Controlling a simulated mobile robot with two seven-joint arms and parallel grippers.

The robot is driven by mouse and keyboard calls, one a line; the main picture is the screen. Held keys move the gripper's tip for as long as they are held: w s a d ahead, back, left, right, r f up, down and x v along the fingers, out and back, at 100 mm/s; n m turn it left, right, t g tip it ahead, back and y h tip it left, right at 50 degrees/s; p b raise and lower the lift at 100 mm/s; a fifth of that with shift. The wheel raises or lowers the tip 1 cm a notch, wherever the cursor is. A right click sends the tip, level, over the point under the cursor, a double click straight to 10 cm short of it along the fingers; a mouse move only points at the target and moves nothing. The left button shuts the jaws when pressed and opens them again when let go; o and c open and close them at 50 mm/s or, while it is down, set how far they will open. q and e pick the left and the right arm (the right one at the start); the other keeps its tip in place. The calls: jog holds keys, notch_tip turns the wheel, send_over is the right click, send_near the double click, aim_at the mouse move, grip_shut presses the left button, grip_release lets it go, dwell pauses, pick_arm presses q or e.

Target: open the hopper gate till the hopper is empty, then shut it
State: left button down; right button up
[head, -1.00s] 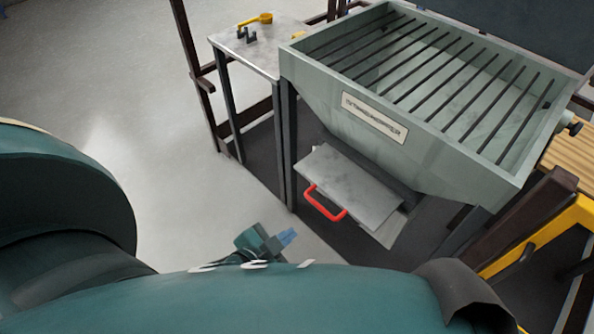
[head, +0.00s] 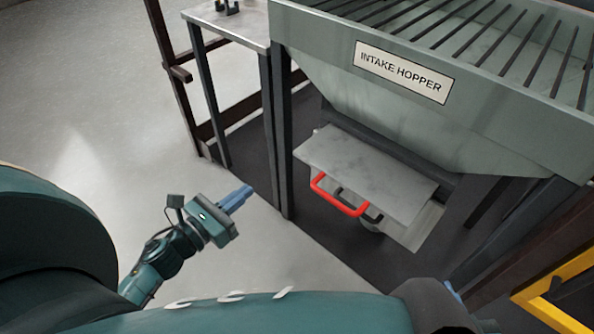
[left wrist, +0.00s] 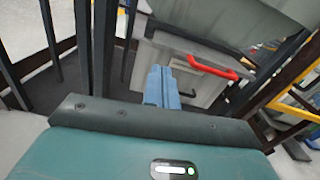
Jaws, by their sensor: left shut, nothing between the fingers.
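The intake hopper (head: 420,120) is a grey-green bin with bars across its top and a label on its front. Below it the hopper gate (head: 365,170), a flat grey plate, sticks out toward me with a red handle (head: 338,196) on its front edge. The red handle (left wrist: 212,67) also shows in the left wrist view. My left gripper (head: 240,197) is shut and empty, left of the handle and apart from it. Its blue fingers (left wrist: 161,87) point toward the handle area in the left wrist view. My right gripper is not in view. The hopper's inside is only partly seen through the bars.
A small metal-topped table (head: 235,22) stands left of the hopper, with dark legs near my left gripper. A dark post (head: 178,72) stands farther left. A yellow frame (head: 560,280) is at the lower right. Open floor lies at the left.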

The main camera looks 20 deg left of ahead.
pick_arm(q)
jog(key=f+m, duration=0.1)
jog(key=f, duration=0.1)
send_near(297, 154)
jog(key=x, duration=0.6)
jog(key=shift+w+d, duration=0.15)
jog(key=shift+w, duration=0.25)
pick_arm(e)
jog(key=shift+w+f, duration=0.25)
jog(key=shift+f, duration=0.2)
pick_arm(q)
jog(key=shift+w, duration=0.1)
